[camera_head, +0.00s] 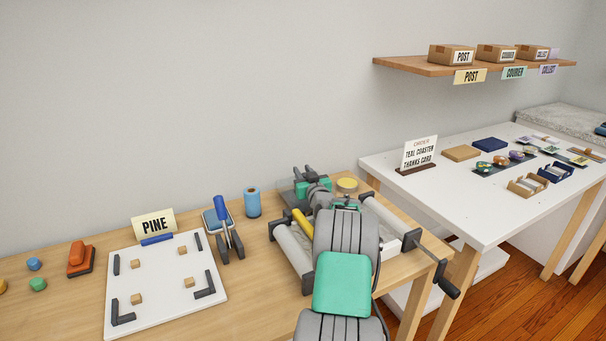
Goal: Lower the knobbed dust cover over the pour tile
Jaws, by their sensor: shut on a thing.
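My gripper (299,189) is at the back of the wooden bench, beyond the roller machine, and is largely hidden by my own arm. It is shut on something. A clear, see-through edge (284,188) shows beside it and looks like part of the dust cover. Its knob and most of its outline are hidden. I cannot make out the pour tile for sure. A white board (134,263) with dark corner brackets and several small wooden blocks lies on the left of the bench, uncovered and well apart from my gripper.
The roller machine (291,247) with a crank handle (449,289) stands under my arm. A blue roll (253,202), a blue-handled tool (224,218), a PINE sign (154,225) and a yellow-topped tub (347,184) stand nearby. A white table (460,208) is at right.

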